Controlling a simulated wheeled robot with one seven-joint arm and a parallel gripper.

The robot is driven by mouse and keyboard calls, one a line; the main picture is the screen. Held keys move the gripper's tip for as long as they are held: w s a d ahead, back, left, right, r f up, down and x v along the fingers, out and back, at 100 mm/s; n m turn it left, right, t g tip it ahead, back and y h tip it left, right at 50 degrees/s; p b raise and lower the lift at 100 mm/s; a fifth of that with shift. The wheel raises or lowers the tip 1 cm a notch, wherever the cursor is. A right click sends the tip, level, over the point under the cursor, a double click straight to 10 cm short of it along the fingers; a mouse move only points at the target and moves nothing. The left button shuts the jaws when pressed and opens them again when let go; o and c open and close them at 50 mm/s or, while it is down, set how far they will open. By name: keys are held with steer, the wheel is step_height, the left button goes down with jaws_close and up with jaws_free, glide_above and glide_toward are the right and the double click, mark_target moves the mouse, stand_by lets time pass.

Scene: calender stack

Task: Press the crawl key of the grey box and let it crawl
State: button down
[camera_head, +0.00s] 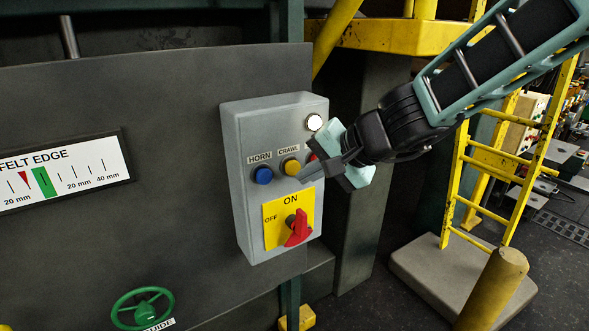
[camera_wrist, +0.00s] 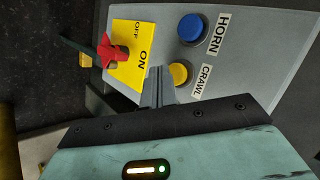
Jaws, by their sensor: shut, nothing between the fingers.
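The grey box (camera_head: 240,160) is fixed on a dark panel. Its yellow crawl key (camera_head: 291,166), under a CRAWL label, shows uncovered; it also shows in the wrist view (camera_wrist: 180,73). The blue horn key (camera_head: 263,175) is left of it. A red switch (camera_head: 297,230) sits on a yellow ON/OFF plate (camera_head: 273,238) below. My gripper (camera_head: 308,172) is shut and empty, its fingertips just right of and slightly below the crawl key. In the wrist view the fingertips (camera_wrist: 158,76) show close beside the key; I cannot tell whether they touch.
A white lamp (camera_head: 314,122) sits at the box's top right. A red button (camera_head: 313,157) is partly hidden by my gripper. A felt edge gauge (camera_head: 75,175) is at left, a green handwheel (camera_head: 141,308) below. Yellow steps (camera_head: 490,165) stand at right.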

steer(key=shift+w+a, duration=0.1)
steer(key=shift+w, duration=0.05)
steer(key=shift+w+a, duration=0.15)
steer(key=shift+w, duration=0.05)
steer(key=shift+w+a, duration=0.3)
steer(key=shift+w, duration=0.15)
stand_by(0.9)
steer(key=shift+s+d, duration=0.1)
steer(key=shift+s+d+b, duration=0.45)
steer(key=shift+s+b, duration=0.2)
steer(key=shift+s, duration=0.05)
steer(key=shift+s+d+b, duration=0.6)
steer(key=shift+s+d, duration=0.1)
steer(key=shift+s, duration=0.35)
steer(key=shift+s+d+b, duration=0.55)
steer(key=shift+s+d, duration=0.15)
steer(key=shift+s, duration=0.35)
